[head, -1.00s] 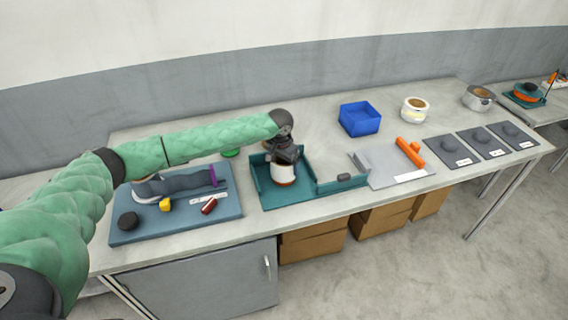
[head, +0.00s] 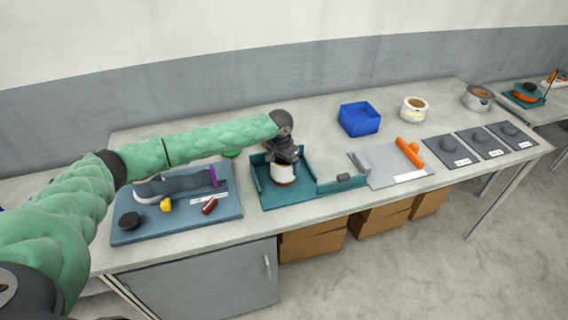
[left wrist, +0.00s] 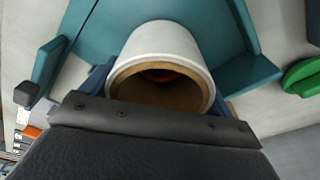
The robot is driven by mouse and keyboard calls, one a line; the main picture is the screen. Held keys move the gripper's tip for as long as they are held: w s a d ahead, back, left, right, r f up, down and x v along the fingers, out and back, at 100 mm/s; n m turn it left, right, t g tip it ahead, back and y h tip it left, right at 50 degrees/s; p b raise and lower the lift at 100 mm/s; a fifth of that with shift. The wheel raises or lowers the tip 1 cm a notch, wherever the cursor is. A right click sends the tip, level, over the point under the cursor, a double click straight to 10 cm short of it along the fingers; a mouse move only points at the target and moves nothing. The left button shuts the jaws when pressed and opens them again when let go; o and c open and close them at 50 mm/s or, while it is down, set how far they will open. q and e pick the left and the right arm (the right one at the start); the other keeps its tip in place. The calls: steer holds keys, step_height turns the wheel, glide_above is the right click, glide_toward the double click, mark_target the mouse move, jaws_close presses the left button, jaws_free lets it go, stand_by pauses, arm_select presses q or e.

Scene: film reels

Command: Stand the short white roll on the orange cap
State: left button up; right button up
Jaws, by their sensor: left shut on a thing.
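The short white roll (head: 283,174) is upright under my left gripper (head: 284,162), inside the teal tray (head: 258,186). An orange edge, the orange cap (head: 285,184), shows at the roll's lower end. In the left wrist view, the white roll (left wrist: 165,42) has a brown core, and orange-red shows deep inside its bore. My left gripper is shut on the roll; its fingers partly show as blue edges beside it. Whether the roll rests fully on the cap is hidden. My right gripper is not in view.
A blue-grey board (head: 180,229) with a black disc and small parts lies left of the tray. A green disc (head: 231,154) sits behind. A blue bin (head: 360,119), a whitish roll (head: 414,109) and a grey board (head: 385,160) with an orange handle are to the right.

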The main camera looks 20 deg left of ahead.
arm_select(q)
steer(key=shift+f, duration=0.5)
steer(key=o, duration=0.9)
steer(key=shift+c, duration=0.2)
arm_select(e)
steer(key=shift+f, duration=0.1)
arm_select(q)
steer(key=shift+s+r+p, duration=0.15)
steer(key=shift+r+p, duration=1.1)
steer(key=shift+r, duration=0.2)
steer(key=shift+s+a+r+p, duration=0.15)
steer(key=shift+r+p, duration=1)
steer(key=shift+r, duration=0.35)
steer(key=shift+s+a+r+p, duration=0.15)
steer(key=shift+r+p, duration=0.55)
steer(key=shift+r, duration=0.55)
steer(key=shift+s+d+r+p, duration=0.15)
steer(key=shift+r+p, duration=0.55)
steer(key=shift+r, duration=0.55)
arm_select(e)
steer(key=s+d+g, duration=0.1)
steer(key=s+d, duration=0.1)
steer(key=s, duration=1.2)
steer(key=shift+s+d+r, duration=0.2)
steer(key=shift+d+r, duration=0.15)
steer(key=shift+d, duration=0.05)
